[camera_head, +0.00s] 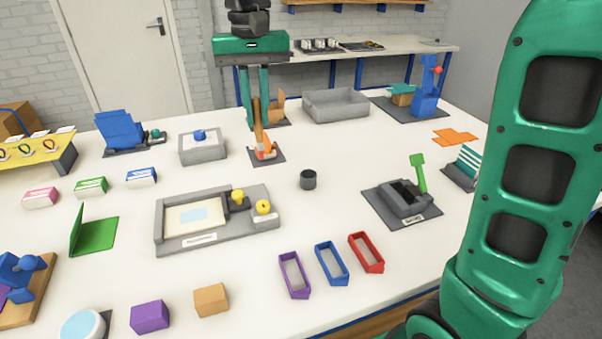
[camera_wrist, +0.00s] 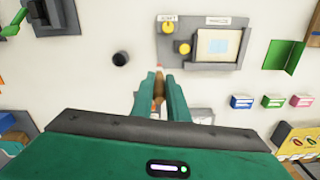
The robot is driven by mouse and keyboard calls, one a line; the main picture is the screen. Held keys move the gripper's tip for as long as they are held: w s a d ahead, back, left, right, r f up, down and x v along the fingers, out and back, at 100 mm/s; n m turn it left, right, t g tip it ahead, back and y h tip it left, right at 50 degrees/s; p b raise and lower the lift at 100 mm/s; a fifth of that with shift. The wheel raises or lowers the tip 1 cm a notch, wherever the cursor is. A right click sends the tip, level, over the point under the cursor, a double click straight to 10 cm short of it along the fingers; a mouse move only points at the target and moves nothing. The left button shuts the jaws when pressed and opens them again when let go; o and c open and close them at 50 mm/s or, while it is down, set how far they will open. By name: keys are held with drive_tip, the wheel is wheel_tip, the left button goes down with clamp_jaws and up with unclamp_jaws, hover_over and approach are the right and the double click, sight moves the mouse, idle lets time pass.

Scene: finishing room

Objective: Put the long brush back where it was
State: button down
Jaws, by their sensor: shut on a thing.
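My gripper (camera_head: 257,122) points down over the back middle of the table. Its two green fingers are closed on a slim brown-orange handle, which I take for the long brush (camera_head: 259,115). In the wrist view the brush (camera_wrist: 159,88) lies between the fingers, with a small pinkish end just past them. It looks roughly upright. Its lower end merges with orange parts behind it, so I cannot tell if it touches anything. A dark round cup (camera_head: 308,180) stands on the table, to the right and nearer the head camera; it looks empty and also shows in the wrist view (camera_wrist: 120,59).
A dark plate with an orange piece (camera_head: 266,154) lies under the gripper. A grey box (camera_head: 200,146) is left, a grey tray (camera_head: 337,105) behind right. A grey station with yellow knobs (camera_head: 215,222) is in front. Bare table surrounds the cup.

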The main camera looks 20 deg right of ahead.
drive_tip(key=shift+w, duration=0.25)
drive_tip(key=shift+d+f, duration=0.2)
drive_tip(key=shift+d, duration=0.15)
drive_tip(key=d+f, duration=1)
drive_tip(key=d, duration=0.1)
drive_tip(key=shift+f, duration=0.25)
drive_tip(key=shift+f, duration=0.1)
drive_tip(key=c, duration=1.7)
unclamp_jaws()
wheel_tip(320, 180, up, 12)
drive_tip(key=shift+r, duration=0.1)
